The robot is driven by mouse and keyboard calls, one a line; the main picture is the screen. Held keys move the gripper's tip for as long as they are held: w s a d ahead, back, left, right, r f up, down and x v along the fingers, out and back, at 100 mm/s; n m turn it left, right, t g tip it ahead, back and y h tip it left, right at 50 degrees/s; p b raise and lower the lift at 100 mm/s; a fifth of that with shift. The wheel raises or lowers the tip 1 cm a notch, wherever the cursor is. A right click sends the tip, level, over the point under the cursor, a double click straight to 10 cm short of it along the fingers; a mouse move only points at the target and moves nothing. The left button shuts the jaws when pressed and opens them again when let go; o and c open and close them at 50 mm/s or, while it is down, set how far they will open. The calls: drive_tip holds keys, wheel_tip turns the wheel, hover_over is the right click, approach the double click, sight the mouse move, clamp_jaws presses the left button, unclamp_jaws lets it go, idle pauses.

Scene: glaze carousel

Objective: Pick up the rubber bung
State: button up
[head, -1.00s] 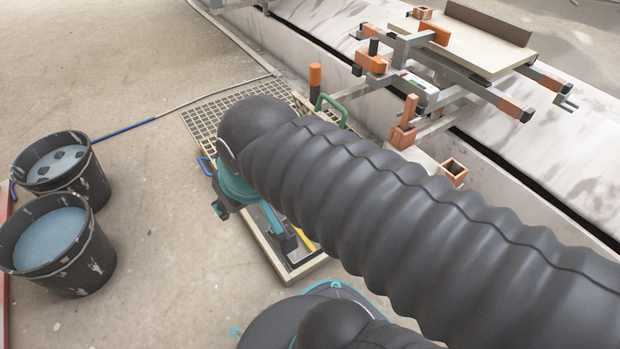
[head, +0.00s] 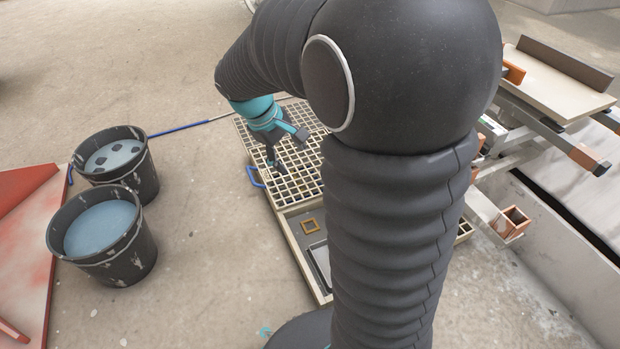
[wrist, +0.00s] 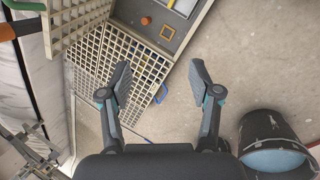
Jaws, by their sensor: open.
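A small reddish-brown round thing (wrist: 145,20) lies in the grey tray at the top of the wrist view. It may be the rubber bung, but it is too small to be sure. I cannot make it out in the head view, where my arm covers part of the tray. My gripper (wrist: 160,75) is open and empty, its fingers wide apart. In the head view my gripper (head: 290,152) hangs above the cream grating (head: 303,182), beyond the open part of the tray. In the wrist view the round thing is ahead of the fingertips, apart from them.
The tray (head: 296,257) holds an orange square frame (head: 310,227). A blue handle (head: 256,177) sticks out at its left side. Two black buckets (head: 140,262) (head: 148,180) of bluish liquid stand left on open floor. A carriage with a board (head: 550,85) stands right.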

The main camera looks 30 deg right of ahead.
drive_tip(key=w+d+f+n+g+h, duration=0.1)
drive_tip(key=w+d+f+n+h, duration=0.1)
drive_tip(key=w+f, duration=0.5)
drive_tip(key=w+d+f+n+g+h+p, duration=0.1)
drive_tip(key=w+d+f+n+h, duration=0.15)
drive_tip(key=f, duration=0.85)
drive_tip(key=w+d+f+n+g+h, duration=0.1)
drive_tip(key=w+d+f+n+h, duration=0.15)
drive_tip(key=w+f, duration=0.45)
wheel_tip(320, 180, down, 16)
drive_tip(key=s+d+n+h, duration=0.1)
drive_tip(key=s+n+h, duration=0.1)
drive_tip(key=n, duration=0.2)
drive_tip(key=x, duration=0.8)
drive_tip(key=shift+d+p, duration=0.1)
drive_tip(key=shift+p, duration=0.2)
drive_tip(key=shift+f+x, duration=0.15)
drive_tip(key=shift+x, duration=1.2)
drive_tip(key=shift+f+x, duration=0.1)
drive_tip(key=shift+x, duration=1.25)
drive_tip(key=shift+s, duration=0.15)
clamp_jaws()
